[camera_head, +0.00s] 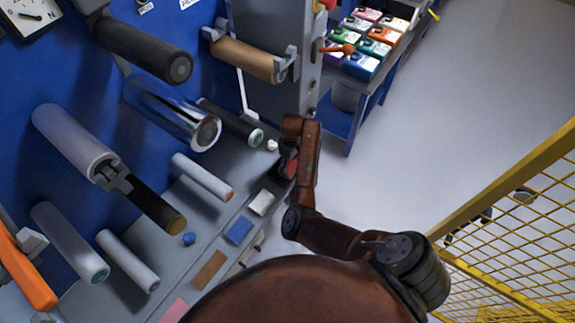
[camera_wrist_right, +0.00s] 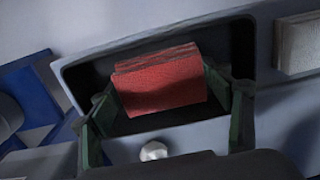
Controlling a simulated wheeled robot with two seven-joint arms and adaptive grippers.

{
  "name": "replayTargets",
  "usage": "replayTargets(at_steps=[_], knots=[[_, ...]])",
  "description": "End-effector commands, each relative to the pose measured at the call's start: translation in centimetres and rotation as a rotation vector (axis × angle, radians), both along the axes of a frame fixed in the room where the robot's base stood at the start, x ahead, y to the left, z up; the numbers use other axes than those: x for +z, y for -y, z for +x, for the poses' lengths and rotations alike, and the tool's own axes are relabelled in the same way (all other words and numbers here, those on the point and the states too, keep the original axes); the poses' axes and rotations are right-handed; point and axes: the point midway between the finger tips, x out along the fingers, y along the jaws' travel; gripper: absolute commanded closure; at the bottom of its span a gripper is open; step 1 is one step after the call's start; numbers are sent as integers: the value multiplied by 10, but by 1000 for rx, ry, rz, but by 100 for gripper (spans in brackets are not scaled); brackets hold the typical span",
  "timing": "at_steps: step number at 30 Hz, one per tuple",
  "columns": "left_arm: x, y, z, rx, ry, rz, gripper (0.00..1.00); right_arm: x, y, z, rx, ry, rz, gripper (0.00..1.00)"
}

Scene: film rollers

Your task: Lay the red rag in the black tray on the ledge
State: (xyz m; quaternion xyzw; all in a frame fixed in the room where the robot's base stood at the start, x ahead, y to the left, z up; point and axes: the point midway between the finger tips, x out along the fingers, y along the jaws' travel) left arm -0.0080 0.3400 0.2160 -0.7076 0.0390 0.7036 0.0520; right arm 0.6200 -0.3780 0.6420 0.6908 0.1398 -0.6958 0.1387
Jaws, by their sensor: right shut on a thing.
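The red rag (camera_wrist_right: 162,84) is a folded block between the two dark green fingers of my right gripper (camera_wrist_right: 168,96) in the right wrist view. The gripper is shut on it. The rag is over or inside the black tray (camera_wrist_right: 241,48); I cannot tell whether it touches the tray's floor. In the head view the right gripper (camera_head: 291,152) points down at the ledge, and only a small part of the red rag (camera_head: 290,168) shows beside it. The arm hides much of the tray there. My left gripper is not in view.
The grey ledge (camera_head: 205,216) runs along the blue machine. It carries a white block (camera_head: 261,203), a blue block (camera_head: 239,230) and a brown block (camera_head: 209,270). A small white knob (camera_wrist_right: 153,151) sits close to the tray. Several rollers jut out above the ledge.

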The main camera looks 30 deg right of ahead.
Motion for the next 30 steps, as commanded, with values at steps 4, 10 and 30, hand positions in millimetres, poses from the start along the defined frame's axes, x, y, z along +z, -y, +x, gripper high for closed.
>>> replayTargets(at_steps=[4,10,30], knots=[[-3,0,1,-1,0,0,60,-3,-2,3,3,4,0,49],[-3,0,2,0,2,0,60,-4,-1,2,2,4,0,49],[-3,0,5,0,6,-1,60,-4,1,1,-2,5,-1,11]])
